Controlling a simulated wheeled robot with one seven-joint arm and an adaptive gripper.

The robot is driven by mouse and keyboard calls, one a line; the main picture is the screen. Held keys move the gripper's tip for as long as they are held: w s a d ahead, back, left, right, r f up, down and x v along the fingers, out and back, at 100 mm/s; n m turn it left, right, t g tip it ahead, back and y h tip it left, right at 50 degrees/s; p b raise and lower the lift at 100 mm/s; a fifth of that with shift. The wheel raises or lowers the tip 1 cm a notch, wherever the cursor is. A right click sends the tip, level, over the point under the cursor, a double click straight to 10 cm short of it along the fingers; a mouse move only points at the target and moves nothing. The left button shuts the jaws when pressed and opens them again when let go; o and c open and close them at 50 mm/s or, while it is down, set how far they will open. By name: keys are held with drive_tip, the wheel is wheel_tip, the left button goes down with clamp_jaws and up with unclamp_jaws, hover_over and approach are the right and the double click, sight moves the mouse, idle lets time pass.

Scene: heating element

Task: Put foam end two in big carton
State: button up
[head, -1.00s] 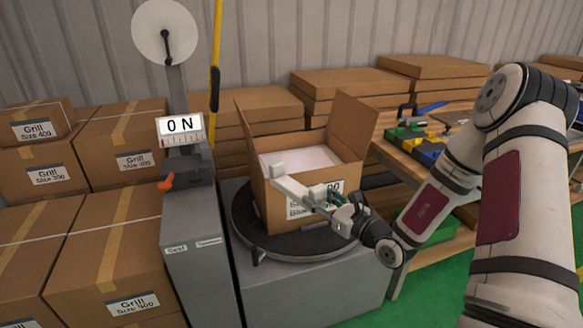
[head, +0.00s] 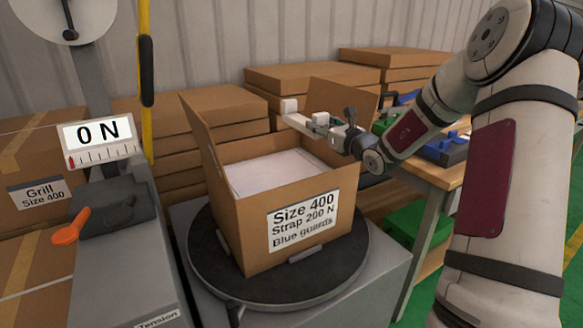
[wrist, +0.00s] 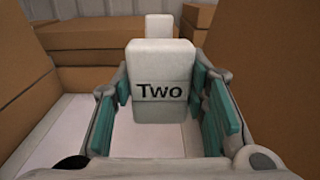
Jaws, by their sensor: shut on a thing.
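The big carton (head: 245,215) stands open on a round black turntable (head: 345,262), with flaps raised at its left and back right. Its label reads Size 400, Strap 200 N, Blue guards. A flat white surface (head: 270,172) shows inside it. My gripper (head: 322,125) is above the carton's back right part, shut on foam end two (head: 296,117), a white piece that reaches left from the jaws. In the wrist view, foam end two (wrist: 163,85) shows its word "Two" between the teal finger pads. The white inside of the carton shows below it.
A grey strapping stand (head: 110,225) with an orange lever and a 0 N display (head: 98,135) is left of the carton. Flat cartons (head: 310,80) are stacked behind. A wooden bench (head: 440,170) with blue and green items is at the right.

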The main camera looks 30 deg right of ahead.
wheel_tip(320, 180, down, 8)
drive_tip(key=b, duration=0.2)
drive_tip(key=shift+f, duration=0.2)
drive_tip(key=shift+f+b, duration=0.3)
drive_tip(key=shift+f, duration=0.05)
drive_tip(key=shift+s+f, duration=0.15)
drive_tip(key=shift+f, duration=0.25)
drive_tip(key=o, duration=1.1)
drive_tip(key=shift+a+f, duration=0.1)
drive_tip(key=shift+f, duration=0.1)
drive_tip(key=shift+r, duration=0.4)
drive_tip(key=shift+s+r+p, duration=0.15)
drive_tip(key=shift+s+p, duration=0.1)
drive_tip(key=shift+p, duration=0.1)
drive_tip(key=s, duration=0.3)
drive_tip(key=s+p, duration=0.1)
drive_tip(key=s, duration=0.3)
drive_tip(key=s+p, duration=0.1)
drive_tip(key=s, duration=0.3)
drive_tip(key=shift+s+d+r, duration=0.2)
drive_tip(key=shift+d+r, duration=0.05)
drive_tip(key=shift+r, duration=0.1)
